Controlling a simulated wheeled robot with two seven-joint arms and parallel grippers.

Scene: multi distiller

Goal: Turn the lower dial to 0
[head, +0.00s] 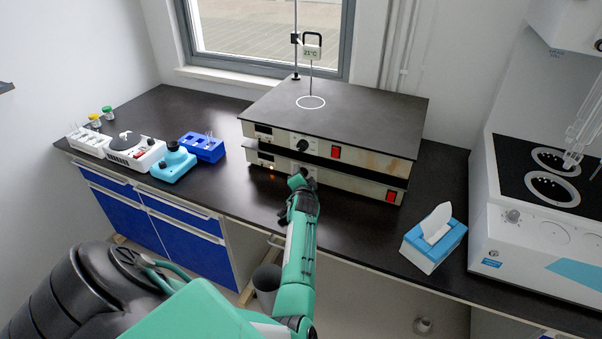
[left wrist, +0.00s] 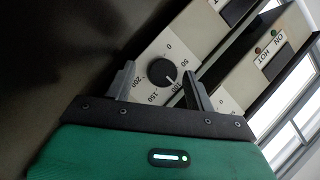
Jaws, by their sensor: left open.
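The lower dial (left wrist: 161,72) is a black round knob on a cream panel with a printed scale of 0, 50, 100, 150 and 200. Its white mark seems to point toward 100. My left gripper (left wrist: 158,70) is open, with one finger on each side of the dial; I cannot tell whether they touch it. In the head view my left gripper (head: 297,180) is at the front of the lower hotplate unit (head: 345,183) and mostly hides the dial. My right gripper is not in view.
The upper unit (head: 375,160) has its own black dial (head: 302,145) and red switch (head: 336,152). A tissue box (head: 428,252) stands at right on the dark counter. A blue rack (head: 203,148) and a turquoise device (head: 172,167) stand at left.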

